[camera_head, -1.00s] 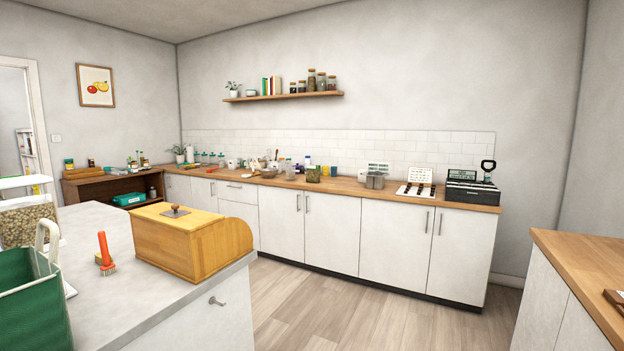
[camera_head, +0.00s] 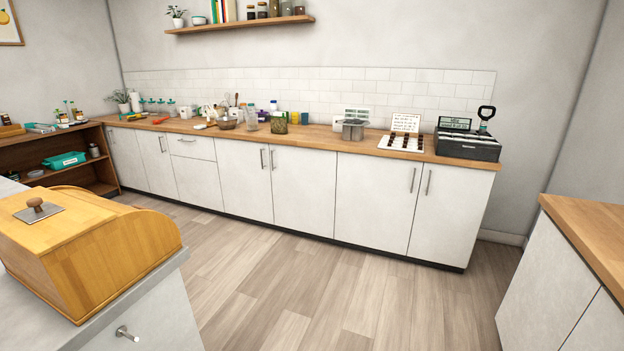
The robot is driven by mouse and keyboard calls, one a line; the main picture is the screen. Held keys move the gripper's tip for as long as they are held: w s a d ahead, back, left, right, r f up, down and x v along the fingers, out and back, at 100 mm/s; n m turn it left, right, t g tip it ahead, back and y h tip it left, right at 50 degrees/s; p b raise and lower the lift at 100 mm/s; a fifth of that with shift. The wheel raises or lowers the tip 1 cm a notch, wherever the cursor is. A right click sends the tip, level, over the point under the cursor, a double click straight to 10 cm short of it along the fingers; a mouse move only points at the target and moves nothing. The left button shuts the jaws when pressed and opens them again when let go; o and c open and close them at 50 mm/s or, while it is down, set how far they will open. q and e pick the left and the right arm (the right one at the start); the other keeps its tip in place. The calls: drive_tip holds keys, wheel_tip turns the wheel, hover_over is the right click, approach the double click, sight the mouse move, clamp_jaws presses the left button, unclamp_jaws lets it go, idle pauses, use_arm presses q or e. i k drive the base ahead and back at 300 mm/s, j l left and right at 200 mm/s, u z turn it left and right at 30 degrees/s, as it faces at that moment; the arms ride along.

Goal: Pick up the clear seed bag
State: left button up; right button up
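I cannot pick out the clear seed bag for certain at this distance. A small see-through container with greenish-brown contents (camera_head: 279,123) stands on the long wooden counter (camera_head: 325,138) against the back wall. I cannot tell whether it is a bag or a jar. Neither of my grippers is in view.
A wooden bread box (camera_head: 95,255) sits on the grey-topped island at the lower left. A black crate (camera_head: 468,146) and a white tray (camera_head: 401,142) stand on the counter's right part. Another wooden-topped counter (camera_head: 592,225) is at right. The wooden floor (camera_head: 320,270) between is clear.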

sight(278, 125)
drive_tip(key=i+z, duration=0.15)
drive_tip(key=i, duration=2.25)
